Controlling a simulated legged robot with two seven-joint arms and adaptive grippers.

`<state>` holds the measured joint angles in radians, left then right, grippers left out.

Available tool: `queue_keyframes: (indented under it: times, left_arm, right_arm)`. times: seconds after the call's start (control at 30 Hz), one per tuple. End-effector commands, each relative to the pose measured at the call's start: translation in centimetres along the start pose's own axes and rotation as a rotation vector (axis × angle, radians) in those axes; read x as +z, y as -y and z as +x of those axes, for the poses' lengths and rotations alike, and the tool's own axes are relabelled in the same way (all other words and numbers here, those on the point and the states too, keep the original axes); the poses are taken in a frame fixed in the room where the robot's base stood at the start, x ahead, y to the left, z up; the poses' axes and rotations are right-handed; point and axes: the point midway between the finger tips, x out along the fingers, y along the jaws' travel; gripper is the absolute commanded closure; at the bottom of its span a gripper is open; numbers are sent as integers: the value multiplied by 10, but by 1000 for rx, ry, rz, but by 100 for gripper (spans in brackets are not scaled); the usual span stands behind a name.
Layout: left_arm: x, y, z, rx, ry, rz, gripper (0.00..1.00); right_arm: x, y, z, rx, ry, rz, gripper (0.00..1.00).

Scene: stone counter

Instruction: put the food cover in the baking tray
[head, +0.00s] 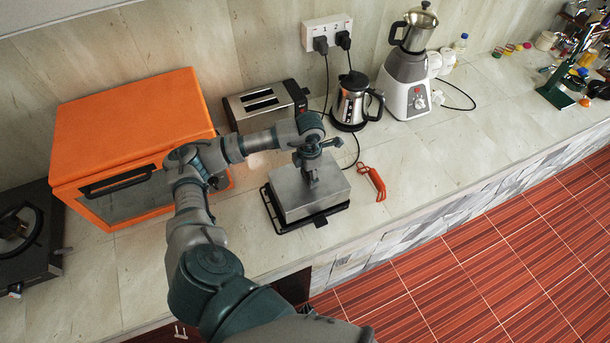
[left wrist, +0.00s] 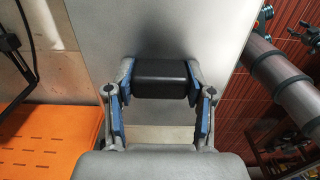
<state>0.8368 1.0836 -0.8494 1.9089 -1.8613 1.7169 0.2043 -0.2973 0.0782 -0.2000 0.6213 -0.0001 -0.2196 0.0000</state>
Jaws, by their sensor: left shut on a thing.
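The tray's dark rim shows along the cover's left and front sides. I cannot tell whether the cover rests in the tray or hangs just above it. My left gripper (head: 312,180) points down at the middle of the cover's top. In the left wrist view its blue-padded fingers (left wrist: 162,80) are shut on the cover's black handle (left wrist: 165,72), with the grey cover top (left wrist: 160,25) behind. My right gripper is not in view.
An orange oven (head: 130,120) stands left of the tray, with a dark stove (head: 30,235) beyond. A toaster (head: 268,103), kettle (head: 350,103) and blender (head: 405,85) stand behind.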

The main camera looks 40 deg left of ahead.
Motion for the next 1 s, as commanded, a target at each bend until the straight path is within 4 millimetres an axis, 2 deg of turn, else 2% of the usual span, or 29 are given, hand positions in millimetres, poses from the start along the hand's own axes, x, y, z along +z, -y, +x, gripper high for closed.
queue_keyframes:
  times: [0.17, 0.4, 0.7, 0.73, 0.8, 0.83, 1.0]
  left_arm:
    - [-3, -16, 0, 2, -1, -3, 86]
    - [-4, -18, 34, 0, 0, 0, 86]
    - [-4, -19, 39, -1, 2, 1, 86]
    - [-4, -18, 39, -1, 1, 1, 44]
    - [-4, -18, 39, -1, 1, 1, 27]
    - [-4, -18, 39, -1, 1, 1, 21]
    - [-3, -17, 38, 0, 1, 1, 21]
  right_arm:
    - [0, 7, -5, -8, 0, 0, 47]
    - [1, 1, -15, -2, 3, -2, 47]
    - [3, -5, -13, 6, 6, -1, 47]
    - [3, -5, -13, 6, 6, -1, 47]
    - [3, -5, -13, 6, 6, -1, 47]
    - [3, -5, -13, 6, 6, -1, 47]
    - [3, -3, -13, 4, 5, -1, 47]
